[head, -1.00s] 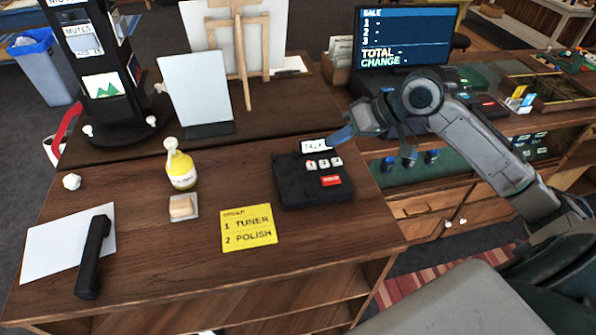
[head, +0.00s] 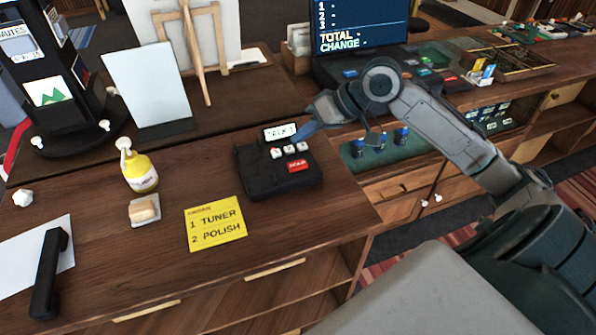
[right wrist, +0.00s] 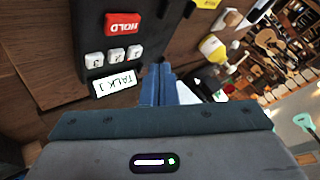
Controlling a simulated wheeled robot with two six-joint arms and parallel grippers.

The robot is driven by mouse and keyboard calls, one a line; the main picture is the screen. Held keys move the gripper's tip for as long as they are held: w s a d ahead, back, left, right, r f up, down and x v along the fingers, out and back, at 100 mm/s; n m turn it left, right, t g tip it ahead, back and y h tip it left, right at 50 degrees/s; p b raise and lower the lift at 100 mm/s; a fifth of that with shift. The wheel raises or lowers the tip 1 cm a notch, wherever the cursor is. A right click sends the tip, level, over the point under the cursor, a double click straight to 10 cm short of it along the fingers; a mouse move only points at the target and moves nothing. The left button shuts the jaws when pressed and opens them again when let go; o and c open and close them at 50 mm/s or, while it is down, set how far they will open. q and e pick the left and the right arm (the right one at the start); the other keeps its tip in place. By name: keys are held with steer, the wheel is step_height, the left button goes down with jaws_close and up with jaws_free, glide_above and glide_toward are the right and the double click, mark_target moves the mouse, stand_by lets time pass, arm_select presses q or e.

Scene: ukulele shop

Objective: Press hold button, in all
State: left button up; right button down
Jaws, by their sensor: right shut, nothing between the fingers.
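The black desk phone (head: 262,183) sits on the wooden counter. Its red HOLD button (head: 297,165) is below a row of small white number buttons (head: 290,149). Its small white display (head: 281,131) reads TALK 1. In the right wrist view, the HOLD button (right wrist: 123,24) and the display (right wrist: 115,85) show upside down. My right gripper (head: 299,134) is shut and empty, its blue fingertips by the display's right edge. The fingers also show in the right wrist view (right wrist: 159,78), beside the phone and apart from the HOLD button. My left gripper is out of view.
A black handset (head: 48,270) lies off the phone on white paper (head: 12,258). The counter front is clear. A till screen (head: 362,25) stands behind.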

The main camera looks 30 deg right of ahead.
mark_target(288, 164)
step_height(288, 164, down, 3)
steer(key=shift+b, duration=1.15)
steer(key=shift+a+f, duration=0.1)
steer(key=shift+f, duration=0.85)
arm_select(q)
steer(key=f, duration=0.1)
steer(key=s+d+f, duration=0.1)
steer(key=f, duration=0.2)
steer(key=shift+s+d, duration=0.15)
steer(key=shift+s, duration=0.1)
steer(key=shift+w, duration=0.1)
arm_select(e)
steer(key=shift+f, duration=0.25)
steer(key=shift+f, duration=0.25)
